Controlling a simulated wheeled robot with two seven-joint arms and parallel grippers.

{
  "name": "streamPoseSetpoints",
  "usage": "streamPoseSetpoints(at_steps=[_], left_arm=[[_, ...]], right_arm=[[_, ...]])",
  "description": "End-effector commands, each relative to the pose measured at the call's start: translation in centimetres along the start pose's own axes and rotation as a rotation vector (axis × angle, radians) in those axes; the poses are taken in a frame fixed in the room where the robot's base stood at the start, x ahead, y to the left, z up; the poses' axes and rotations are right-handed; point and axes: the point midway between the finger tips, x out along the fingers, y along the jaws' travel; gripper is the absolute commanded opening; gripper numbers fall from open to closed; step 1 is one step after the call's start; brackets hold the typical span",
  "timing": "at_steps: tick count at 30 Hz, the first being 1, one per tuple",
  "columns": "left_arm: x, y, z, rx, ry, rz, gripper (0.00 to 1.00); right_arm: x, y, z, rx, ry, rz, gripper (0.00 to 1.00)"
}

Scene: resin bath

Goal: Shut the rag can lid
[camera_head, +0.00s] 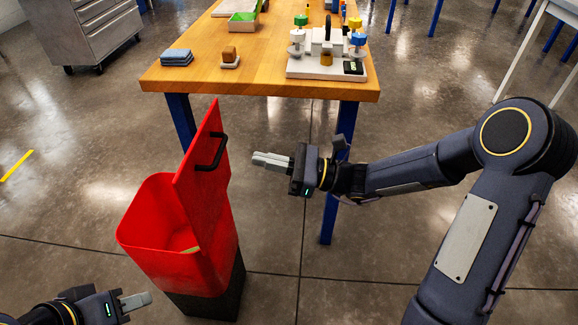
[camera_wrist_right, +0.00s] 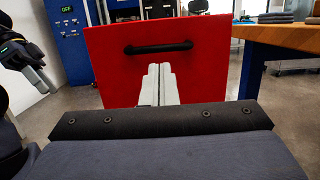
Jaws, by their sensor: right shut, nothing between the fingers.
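The red rag can (camera_head: 150,225) stands on the floor at the lower left of the head view, on a dark base. Its red lid (camera_head: 205,190) is up, hinged open and tilted, with a black handle (camera_head: 213,155) on its right-facing side. Something pale lies inside the can, mostly hidden by the lid. My right gripper (camera_head: 256,161) is shut and empty, to the right of the lid and apart from it. In the right wrist view the lid (camera_wrist_right: 200,75) and handle (camera_wrist_right: 158,47) are ahead of the fingers (camera_wrist_right: 158,70). My left gripper (camera_head: 148,298) is low, left of the can's base.
A wooden table (camera_head: 190,85) stands behind the can, with folded blue cloths (camera_head: 176,57), a brush-like block (camera_head: 229,55) and a white fixture (camera_head: 325,65) on it. A blue table leg (camera_head: 338,180) is near my right arm. A grey drawer cabinet (camera_head: 95,35) is at the back left.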

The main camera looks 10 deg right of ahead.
Motion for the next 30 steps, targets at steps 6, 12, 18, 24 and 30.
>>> streamPoseSetpoints(at_steps=[6,12,18,24,30], left_arm=[[0.6,-0.3,0.3,0.0,0.0,0.0,0.36],[0.8,-0.3,0.4,0.0,0.0,0.0,0.36],[0.8,-0.3,0.4,0.0,0.0,0.0,0.36],[0.7,-0.3,0.4,0.0,0.0,0.0,0.36],[-0.1,0.0,0.0,0.0,0.0,0.0,0.36]], right_arm=[[3.9,0.1,-0.1,-0.001,0.001,0.003,0.0],[5.6,0.0,-0.1,-0.001,0.001,0.001,0.0],[5.9,0.0,0.0,-0.001,0.001,0.0,0.0],[5.9,0.0,0.0,-0.001,0.002,0.0,0.0],[6.5,0.0,0.4,-0.002,0.028,0.001,0.0]])
